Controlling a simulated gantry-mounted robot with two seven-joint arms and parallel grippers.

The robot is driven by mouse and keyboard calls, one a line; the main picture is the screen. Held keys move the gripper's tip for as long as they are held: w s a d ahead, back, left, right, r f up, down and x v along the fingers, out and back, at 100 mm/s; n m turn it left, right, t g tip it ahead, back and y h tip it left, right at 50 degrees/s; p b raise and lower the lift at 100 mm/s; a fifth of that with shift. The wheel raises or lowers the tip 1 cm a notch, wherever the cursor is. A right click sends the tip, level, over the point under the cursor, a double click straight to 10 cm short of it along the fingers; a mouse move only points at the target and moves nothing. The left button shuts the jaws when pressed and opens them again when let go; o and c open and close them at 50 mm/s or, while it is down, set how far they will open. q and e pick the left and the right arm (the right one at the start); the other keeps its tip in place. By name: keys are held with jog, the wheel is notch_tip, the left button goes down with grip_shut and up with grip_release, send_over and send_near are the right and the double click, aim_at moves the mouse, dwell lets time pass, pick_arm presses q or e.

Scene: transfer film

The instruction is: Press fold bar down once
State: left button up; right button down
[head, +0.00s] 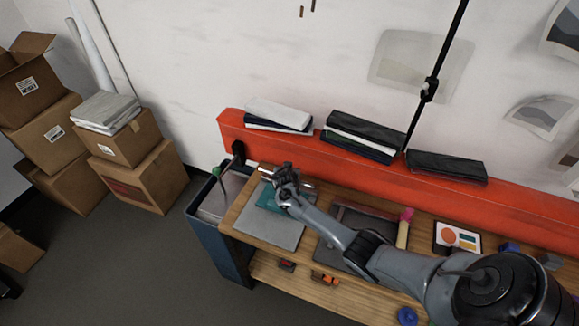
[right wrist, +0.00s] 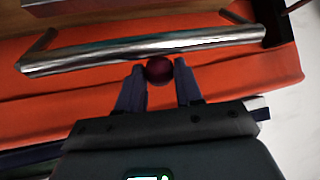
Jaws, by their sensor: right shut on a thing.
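The fold bar (right wrist: 145,48) is a shiny silver rod running across the upper part of the right wrist view, with a bent arm at each end. A dark red round knob (right wrist: 159,70) sits at its middle. My right gripper (right wrist: 160,80) has one finger on each side of this knob and is shut on it. In the head view my right gripper (head: 285,172) is over the far left part of the workbench and covers much of the bar. A teal sheet (head: 266,198) lies just below it on a grey mat (head: 275,232). My left gripper is not in view.
A red-orange rail (head: 345,172) runs along the back, bearing folded cloth stacks (head: 360,134). A blue bin (head: 218,240) stands at the bench's left end. A dark tray (head: 352,215) and a pink-topped roller (head: 404,230) lie near my right arm. Cardboard boxes stand left.

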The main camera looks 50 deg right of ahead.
jog(key=shift+a+f, duration=0.1)
jog(key=shift+a, duration=0.2)
jog(key=shift+s+a+f, duration=0.1)
jog(key=shift+a+f, duration=0.1)
jog(key=shift+f, duration=0.1)
jog(key=c, duration=1)
grip_release()
jog(key=shift+a, duration=0.1)
jog(key=shift+o, duration=1.2)
jog(key=shift+a+f, duration=0.1)
jog(key=shift+a, duration=0.05)
jog(key=shift+d+r, duration=0.2)
jog(key=shift+s+a+r, duration=0.2)
jog(key=shift+a+r, duration=0.1)
jog(key=shift+r, duration=0.05)
jog(key=p+v, duration=0.2)
jog(key=v, duration=0.7)
jog(key=shift+a+r, duration=0.25)
jog(key=shift+a, duration=0.05)
